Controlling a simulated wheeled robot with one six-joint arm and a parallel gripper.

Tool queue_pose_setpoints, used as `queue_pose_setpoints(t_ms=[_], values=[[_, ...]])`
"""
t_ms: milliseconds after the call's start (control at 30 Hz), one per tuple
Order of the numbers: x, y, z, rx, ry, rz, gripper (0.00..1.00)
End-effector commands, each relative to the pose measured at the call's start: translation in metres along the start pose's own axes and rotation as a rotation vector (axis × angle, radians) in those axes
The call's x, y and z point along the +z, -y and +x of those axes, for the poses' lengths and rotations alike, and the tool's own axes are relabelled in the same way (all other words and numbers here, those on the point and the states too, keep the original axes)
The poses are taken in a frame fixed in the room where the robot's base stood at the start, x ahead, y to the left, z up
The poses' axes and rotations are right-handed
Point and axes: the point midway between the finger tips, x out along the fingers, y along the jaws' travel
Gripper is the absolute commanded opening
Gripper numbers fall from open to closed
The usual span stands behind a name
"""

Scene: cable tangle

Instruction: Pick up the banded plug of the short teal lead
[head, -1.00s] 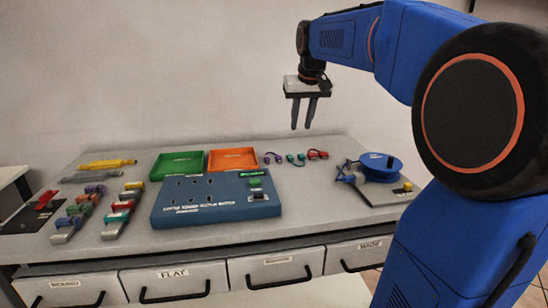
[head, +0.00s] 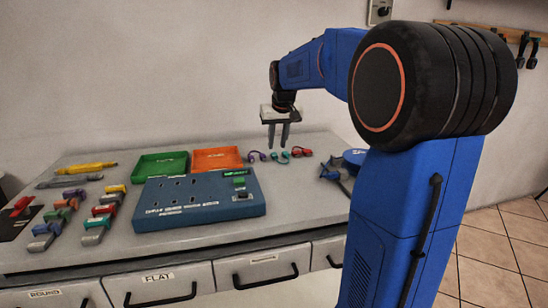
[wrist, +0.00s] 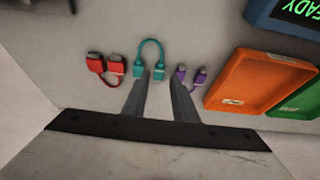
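The short teal lead (wrist: 150,52) lies on the bench in a loop, with its two plugs (wrist: 137,70) toward my gripper in the wrist view. It also shows in the head view (head: 284,158), just below my gripper's tips. Which plug carries the band is too small to tell. My gripper (wrist: 161,76) is open and empty, pointing down above the bench. In the head view, my gripper (head: 278,147) hangs over the row of leads.
A red lead (wrist: 97,66) and a purple lead (wrist: 190,76) lie on either side of the teal one. Orange (head: 218,158) and green (head: 160,165) trays and a blue panel (head: 198,200) stand to the left. A blue reel (head: 353,158) is at right.

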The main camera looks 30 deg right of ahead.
Motion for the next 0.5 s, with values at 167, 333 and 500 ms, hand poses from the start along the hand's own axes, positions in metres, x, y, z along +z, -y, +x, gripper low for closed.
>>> queue_pose_setpoints(t_ms=[167,333,500], values=[[0.000,0.000,0.007,0.000,0.000,0.000,0.26],[-0.001,0.000,0.023,0.000,0.001,0.000,0.26],[-0.001,0.000,0.047,0.000,0.002,0.000,0.26]])
